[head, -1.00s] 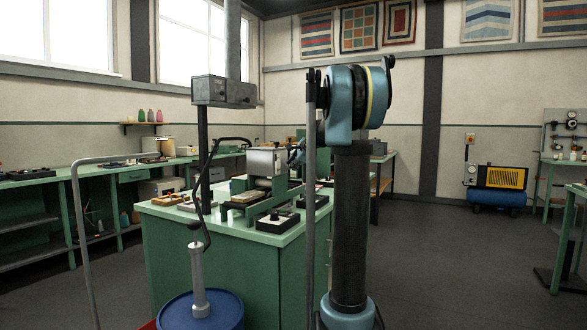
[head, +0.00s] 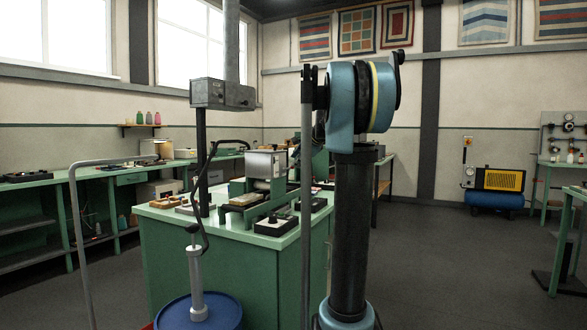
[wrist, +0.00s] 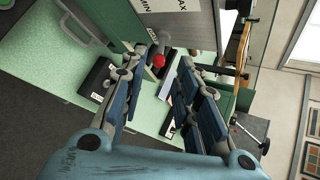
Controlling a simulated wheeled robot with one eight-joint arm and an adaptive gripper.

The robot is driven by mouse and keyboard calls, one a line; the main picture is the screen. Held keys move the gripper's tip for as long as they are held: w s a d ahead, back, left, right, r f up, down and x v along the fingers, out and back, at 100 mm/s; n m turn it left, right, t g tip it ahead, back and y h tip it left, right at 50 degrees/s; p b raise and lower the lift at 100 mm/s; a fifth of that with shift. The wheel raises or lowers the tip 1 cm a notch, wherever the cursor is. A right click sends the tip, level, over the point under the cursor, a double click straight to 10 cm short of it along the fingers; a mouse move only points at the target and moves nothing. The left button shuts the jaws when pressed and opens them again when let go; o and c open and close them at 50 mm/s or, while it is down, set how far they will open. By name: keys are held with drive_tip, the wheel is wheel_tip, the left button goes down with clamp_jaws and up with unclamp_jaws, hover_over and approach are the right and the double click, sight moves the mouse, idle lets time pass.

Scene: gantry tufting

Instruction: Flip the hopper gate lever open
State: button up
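The hopper (wrist: 185,22) is a grey box with MIN and MAX labels, close ahead in the wrist view. It also shows in the head view as a silver box (head: 266,163) on the green bench. The lever's red ball knob (wrist: 158,60) stands out from the hopper's lower edge. My gripper (wrist: 163,66) is open, its two dark-blue padded fingers on either side of the knob. The knob appears near the fingertips, with gaps on both sides; its depth between them is hard to tell. In the head view my arm hides most of the gripper.
The green bench top (head: 162,212) carries several small black-based fixtures around the hopper. A grey control box (head: 222,93) hangs on a post at the bench's left. A blue drum (head: 200,312) with a pump stands in front. Dark floor (head: 430,270) is clear at right.

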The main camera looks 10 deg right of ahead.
drive_tip(key=shift+v, duration=2.35)
drive_tip(key=s+a+f+n+g, duration=0.2)
drive_tip(key=s+f+n, duration=0.1)
drive_tip(key=s+f, duration=0.4)
drive_tip(key=s+a+f+n+g+h, duration=0.1)
drive_tip(key=s+a+f+n, duration=0.15)
drive_tip(key=s+f, duration=0.5)
drive_tip(key=s+a+f+n+g, duration=0.2)
drive_tip(key=s+f+n, duration=0.25)
drive_tip(key=s, duration=0.55)
drive_tip(key=s+d+f+n+g+h, duration=0.3)
drive_tip(key=s+f+n, duration=0.4)
drive_tip(key=s+f, duration=1.4)
drive_tip(key=shift+s+f+n, duration=0.3)
drive_tip(key=shift+s+f, duration=0.05)
drive_tip(key=shift+s, duration=0.5)
drive_tip(key=shift+d, duration=0.1)
drive_tip(key=shift+w+f, duration=0.2)
drive_tip(key=shift+w, duration=0.3)
